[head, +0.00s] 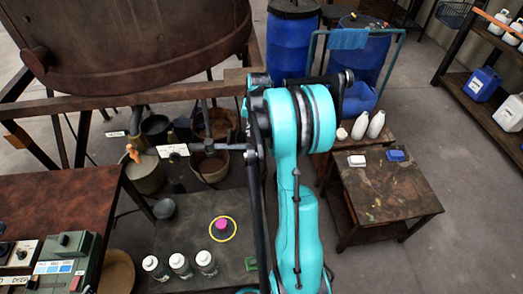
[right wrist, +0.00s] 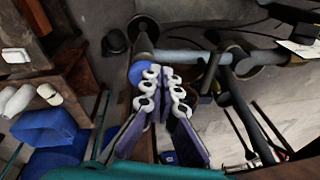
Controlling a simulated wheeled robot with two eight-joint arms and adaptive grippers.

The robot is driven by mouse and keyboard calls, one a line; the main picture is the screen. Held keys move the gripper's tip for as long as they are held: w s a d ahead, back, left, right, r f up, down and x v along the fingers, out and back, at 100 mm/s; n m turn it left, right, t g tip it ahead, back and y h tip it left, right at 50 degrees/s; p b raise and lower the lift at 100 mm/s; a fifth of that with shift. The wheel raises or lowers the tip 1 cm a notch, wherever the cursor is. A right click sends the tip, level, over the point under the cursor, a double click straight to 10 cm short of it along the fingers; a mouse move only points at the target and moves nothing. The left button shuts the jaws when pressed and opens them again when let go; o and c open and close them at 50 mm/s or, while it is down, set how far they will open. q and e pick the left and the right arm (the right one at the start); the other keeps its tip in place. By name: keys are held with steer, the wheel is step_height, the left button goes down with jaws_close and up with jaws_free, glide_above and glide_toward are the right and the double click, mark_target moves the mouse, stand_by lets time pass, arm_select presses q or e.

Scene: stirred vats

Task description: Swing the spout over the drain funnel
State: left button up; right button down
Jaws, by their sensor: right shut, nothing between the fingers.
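The brown vat (head: 140,45) fills the upper left of the head view. Grey pipework with a cross-shaped handle (head: 208,146) hangs below it. In the right wrist view a grey pipe (right wrist: 185,57) runs across beyond my fingers; I cannot tell for sure whether it is the spout. A dark round vessel (head: 155,126) stands under the vat; I cannot tell whether it is the drain funnel. My right gripper (right wrist: 160,74) is shut and empty, close to the pipe; whether it touches cannot be told. In the head view my teal arm hides it. My left gripper is out of view.
Buckets (head: 146,173) stand below the vat. Several bottles (head: 180,265) and a yellow ring (head: 234,238) with a pink-topped item are on a dark surface. Blue drums (head: 291,42) stand at the back. A worn table (head: 385,205) is right of my arm.

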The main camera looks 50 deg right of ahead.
steer(key=s+f+m+t+h+p, duration=0.1)
steer(key=s+m, duration=0.4)
steer(key=m, duration=1)
steer(key=s+f+m+t, duration=0.1)
steer(key=s+m, duration=0.4)
steer(key=m, duration=0.9)
steer(key=w+d+f+b, duration=0.2)
steer(key=w+f, duration=0.4)
steer(key=f, duration=0.3)
steer(key=shift+w+b, duration=0.4)
steer(key=shift+b, duration=0.25)
steer(key=shift+d, duration=0.1)
